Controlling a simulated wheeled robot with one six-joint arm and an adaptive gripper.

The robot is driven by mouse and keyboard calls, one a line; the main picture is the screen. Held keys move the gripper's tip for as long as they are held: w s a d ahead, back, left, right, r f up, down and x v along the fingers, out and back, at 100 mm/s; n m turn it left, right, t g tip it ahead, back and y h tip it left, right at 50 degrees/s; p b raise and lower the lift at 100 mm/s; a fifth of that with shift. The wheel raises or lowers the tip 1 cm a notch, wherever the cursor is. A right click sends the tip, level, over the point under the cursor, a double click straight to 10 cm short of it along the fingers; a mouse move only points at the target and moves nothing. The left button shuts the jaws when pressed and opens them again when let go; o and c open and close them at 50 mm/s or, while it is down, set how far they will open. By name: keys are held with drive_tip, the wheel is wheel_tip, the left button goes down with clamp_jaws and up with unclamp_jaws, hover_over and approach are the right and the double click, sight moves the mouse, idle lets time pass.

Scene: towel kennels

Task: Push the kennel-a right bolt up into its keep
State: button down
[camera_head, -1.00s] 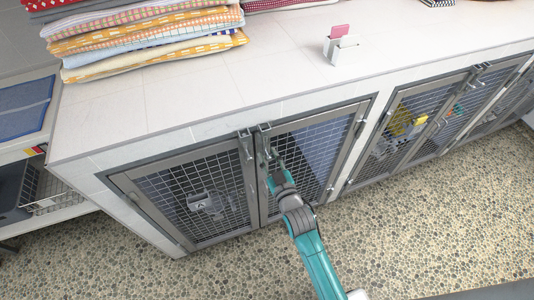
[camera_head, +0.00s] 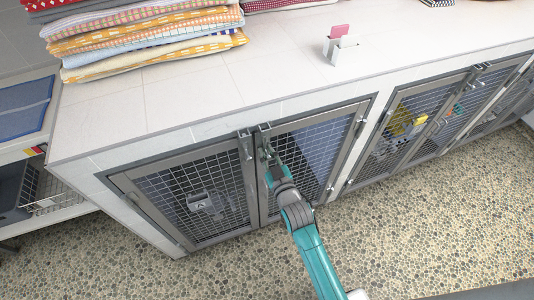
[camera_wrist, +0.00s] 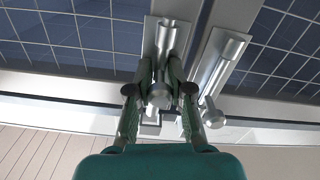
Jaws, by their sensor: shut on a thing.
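The kennel-a right bolt (camera_wrist: 165,45) is a metal bolt in a tube on a plate, on the right door beside the door seam. In the wrist view its round knob (camera_wrist: 160,95) sits between my gripper's two fingers (camera_wrist: 158,92), which are shut on it. In the head view my gripper (camera_head: 268,158) is at the top of the right door, just below the right bolt's upper hardware (camera_head: 264,130). A small bracket (camera_wrist: 150,124) shows past the knob, partly hidden by my fingers. I cannot tell how far the bolt reaches into its keep.
The left bolt (camera_wrist: 222,62) stands close beside, with its knob (camera_wrist: 212,115) near my finger. The white counter (camera_head: 200,100) overhangs the doors and holds folded towels (camera_head: 150,35). The pebbled floor (camera_head: 400,230) is clear.

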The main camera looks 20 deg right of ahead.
sight(265, 144)
drive_tip(key=shift+r, duration=1.6)
drive_tip(key=c, duration=1.3)
unclamp_jaws()
drive_tip(key=shift+o, duration=0.3)
drive_tip(key=shift+f, duration=0.1)
drive_tip(key=shift+s, duration=0.2)
drive_tip(key=s, duration=1.1)
drive_tip(key=shift+s, duration=0.3)
